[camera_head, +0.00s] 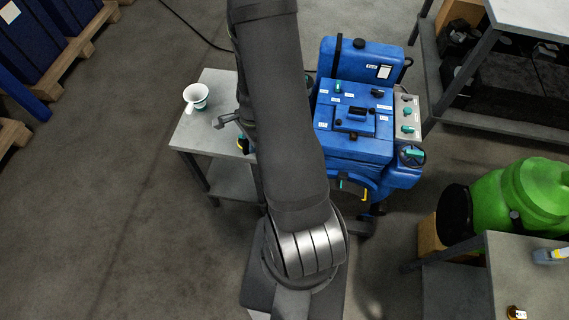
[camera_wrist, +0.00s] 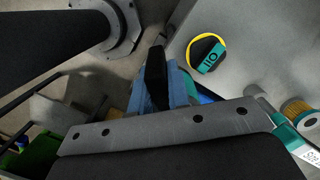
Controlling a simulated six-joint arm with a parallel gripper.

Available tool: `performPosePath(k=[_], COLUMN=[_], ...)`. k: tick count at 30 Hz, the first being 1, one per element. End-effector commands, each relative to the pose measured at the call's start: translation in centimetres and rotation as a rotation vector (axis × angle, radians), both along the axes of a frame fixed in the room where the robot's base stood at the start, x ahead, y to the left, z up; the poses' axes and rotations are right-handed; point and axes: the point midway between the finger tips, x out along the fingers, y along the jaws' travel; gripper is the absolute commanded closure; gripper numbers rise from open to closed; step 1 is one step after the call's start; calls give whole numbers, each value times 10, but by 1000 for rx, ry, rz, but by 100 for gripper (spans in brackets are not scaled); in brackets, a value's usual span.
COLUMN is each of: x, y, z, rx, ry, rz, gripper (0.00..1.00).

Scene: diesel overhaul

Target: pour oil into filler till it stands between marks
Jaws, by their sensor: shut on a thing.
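My gripper (camera_wrist: 160,88) is shut on a narrow black piece (camera_wrist: 155,68). What this piece belongs to is mostly hidden by the gripper body. In the head view my arm covers the gripper's work area, so the held thing cannot be made out there. A black cap with a yellow rim and a teal OIL label (camera_wrist: 207,54) lies on the grey side table, apart from the gripper. The blue engine (camera_head: 355,145) stands right of my arm, with teal fittings on top. The filler and the level marks cannot be made out.
A white funnel-shaped vessel (camera_head: 195,97) stands on the side table (camera_head: 215,85). In the wrist view a yellow-brown ribbed filter (camera_wrist: 298,108) and a teal-and-white labelled thing (camera_wrist: 300,140) are at right. A green drum (camera_head: 530,195) and a bench (camera_head: 540,285) stand at right.

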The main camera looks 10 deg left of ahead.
Motion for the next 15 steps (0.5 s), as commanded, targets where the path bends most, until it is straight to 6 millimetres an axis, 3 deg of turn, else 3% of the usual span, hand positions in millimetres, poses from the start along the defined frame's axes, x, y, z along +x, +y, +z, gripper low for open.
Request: performPosePath(k=[15], x=[-3], y=[3], z=[12], rx=[55], ry=[52], rz=[0], gripper=[100])
